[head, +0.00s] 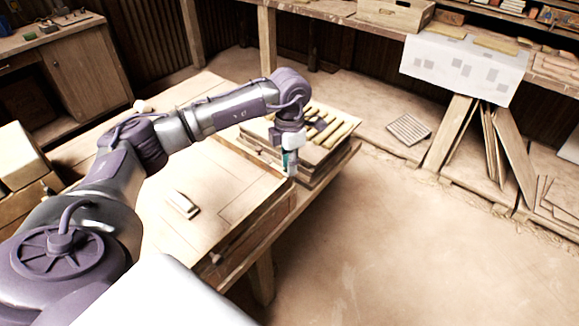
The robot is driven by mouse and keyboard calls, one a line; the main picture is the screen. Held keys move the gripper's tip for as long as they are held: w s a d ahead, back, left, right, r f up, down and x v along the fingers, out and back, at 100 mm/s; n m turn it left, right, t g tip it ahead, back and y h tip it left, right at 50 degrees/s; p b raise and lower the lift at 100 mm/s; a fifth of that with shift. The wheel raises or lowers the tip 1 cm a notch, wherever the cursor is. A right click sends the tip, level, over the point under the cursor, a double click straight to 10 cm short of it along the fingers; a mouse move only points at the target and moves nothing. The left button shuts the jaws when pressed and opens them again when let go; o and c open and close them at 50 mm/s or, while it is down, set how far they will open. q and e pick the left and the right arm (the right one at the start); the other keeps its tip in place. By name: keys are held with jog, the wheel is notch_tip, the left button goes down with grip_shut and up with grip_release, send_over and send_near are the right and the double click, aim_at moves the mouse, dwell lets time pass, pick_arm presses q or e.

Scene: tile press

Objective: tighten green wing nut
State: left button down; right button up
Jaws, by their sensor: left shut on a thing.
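My left arm reaches from the left over the wooden table (230,165). My left gripper (289,165) points down at the front edge of a wooden press (327,160), at its near corner. A small green part, likely the green wing nut (286,158), shows at the fingers. The gripper is shut on it, but the fingers hide most of it. The threads or post beneath it cannot be made out. My right gripper is not in view.
Several light wooden strips (340,134) lie on top of the press. A small pale block (183,204) lies on the near part of the table. A workbench with a white cloth (463,68) stands at the back right.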

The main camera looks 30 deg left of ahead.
pick_arm(q)
jog(key=shift+m+b, duration=0.4)
jog(key=shift+m, duration=0.7)
jog(key=c, duration=1.1)
grip_release()
notch_tip(320, 180, up, 12)
jog(key=shift+r, duration=0.1)
jog(key=shift+d, duration=0.1)
